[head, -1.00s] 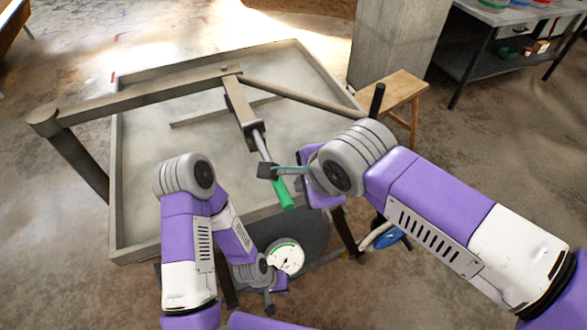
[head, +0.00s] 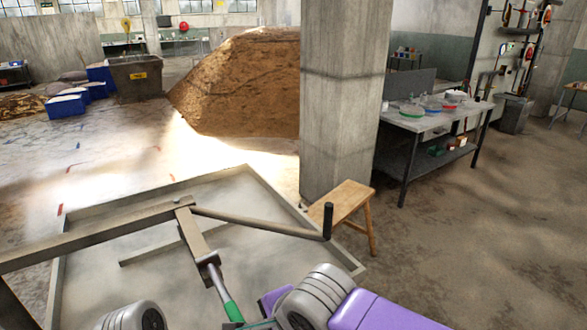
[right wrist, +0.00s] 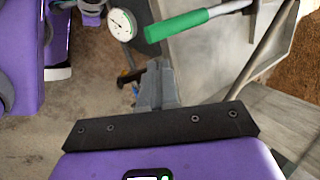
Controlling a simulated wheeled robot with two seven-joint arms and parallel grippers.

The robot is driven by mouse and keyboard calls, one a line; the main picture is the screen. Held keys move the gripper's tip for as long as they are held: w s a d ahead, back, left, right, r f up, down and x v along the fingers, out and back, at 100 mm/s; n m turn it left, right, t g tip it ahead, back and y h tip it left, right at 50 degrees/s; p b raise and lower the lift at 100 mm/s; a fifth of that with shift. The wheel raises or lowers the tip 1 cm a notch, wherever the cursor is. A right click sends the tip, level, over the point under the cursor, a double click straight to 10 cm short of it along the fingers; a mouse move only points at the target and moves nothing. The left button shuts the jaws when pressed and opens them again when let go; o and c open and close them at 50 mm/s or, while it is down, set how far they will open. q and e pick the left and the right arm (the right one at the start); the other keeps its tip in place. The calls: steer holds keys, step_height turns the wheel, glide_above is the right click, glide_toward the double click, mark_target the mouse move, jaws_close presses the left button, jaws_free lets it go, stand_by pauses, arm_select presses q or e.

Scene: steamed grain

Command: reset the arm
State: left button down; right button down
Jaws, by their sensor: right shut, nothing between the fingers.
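My right arm enters the head view at the bottom, with its gripper mostly cut off by the lower edge. In the right wrist view my right gripper (right wrist: 156,85) is shut with nothing between its fingers. The green handle (right wrist: 176,26) on a metal rod lies beyond the fingertips, with a gap showing between them. The same green handle (head: 233,311) is at the bottom of the head view, its rod fixed to a wooden beam (head: 194,238). A rounded grey joint of my left arm shows at the bottom left; my left gripper is out of view.
A shallow tray (head: 262,178) with the beam frame stands in front. A wooden stool (head: 343,203) and concrete pillar (head: 345,95) are to its right, with a workbench (head: 437,118) behind. A brown grain heap (head: 250,80) is at the back. A round dial (right wrist: 121,24) shows near the handle.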

steer(key=w+d+f+n+g, duration=0.1)
steer(key=w+d+f+n, duration=0.1)
steer(key=f, duration=0.7)
steer(key=w+d+f+n+g, duration=0.1)
steer(key=d+f, duration=0.1)
steer(key=f, duration=0.8)
steer(key=w+d+f+n+g, duration=0.1)
steer(key=w+d+f+n, duration=0.1)
steer(key=f, duration=0.7)
steer(key=s+d+f+n, duration=0.2)
steer(key=s+d+f, duration=0.2)
steer(key=f, duration=0.5)
steer(key=s+d+f+n, duration=0.2)
steer(key=s+d+f, duration=0.2)
steer(key=s+f, duration=0.4)
steer(key=shift+f+g, duration=0.3)
steer(key=shift+f, duration=0.3)
